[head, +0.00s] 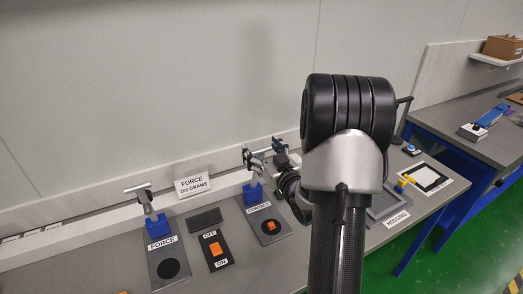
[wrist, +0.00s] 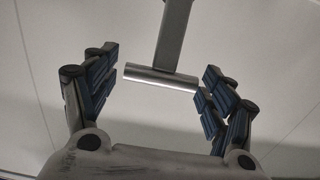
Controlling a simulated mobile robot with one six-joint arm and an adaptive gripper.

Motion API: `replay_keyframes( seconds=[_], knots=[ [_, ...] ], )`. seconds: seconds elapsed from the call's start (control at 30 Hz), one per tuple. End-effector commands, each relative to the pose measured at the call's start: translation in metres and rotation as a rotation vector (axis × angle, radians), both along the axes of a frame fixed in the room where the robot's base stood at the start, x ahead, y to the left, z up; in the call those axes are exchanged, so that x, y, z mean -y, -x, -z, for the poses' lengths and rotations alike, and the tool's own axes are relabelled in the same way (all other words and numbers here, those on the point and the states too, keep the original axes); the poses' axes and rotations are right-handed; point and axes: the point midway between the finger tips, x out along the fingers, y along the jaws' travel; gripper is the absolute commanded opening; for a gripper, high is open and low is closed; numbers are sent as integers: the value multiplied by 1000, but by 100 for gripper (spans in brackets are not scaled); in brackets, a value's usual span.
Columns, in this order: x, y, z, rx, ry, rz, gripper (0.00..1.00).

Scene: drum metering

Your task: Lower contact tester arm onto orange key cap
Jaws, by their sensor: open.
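The contact tester stands on a plate labelled CONTACT (head: 259,207), with a blue base (head: 252,194). An orange key cap (head: 270,226) sits on a dark square on that plate. My gripper (head: 264,153) is at the top of this tester and hides much of its arm. In the wrist view, my gripper (wrist: 158,82) is open. The silver cross-bar (wrist: 160,77) of the tester arm lies between the two blue-padded fingers. The grey stem (wrist: 174,35) runs up from it. The bar's right end is close to the right finger; a gap shows at the left.
Left of it stand a force tester (head: 150,205) with a T-handle and a switch panel (head: 215,250) marked OFF and ON. A FORCE 200 GRAMS sign (head: 193,184) is behind. A HOUSING fixture (head: 397,219) lies right, partly behind my arm. A wall backs the bench.

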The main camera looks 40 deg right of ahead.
Motion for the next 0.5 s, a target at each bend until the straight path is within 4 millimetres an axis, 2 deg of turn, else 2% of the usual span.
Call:
replay_keyframes(
  seconds=[0.23,0.5],
  knots=[
    [0,0,0,0,0,0,76],
    [0,0,0,0,0,0,58]
  ],
)
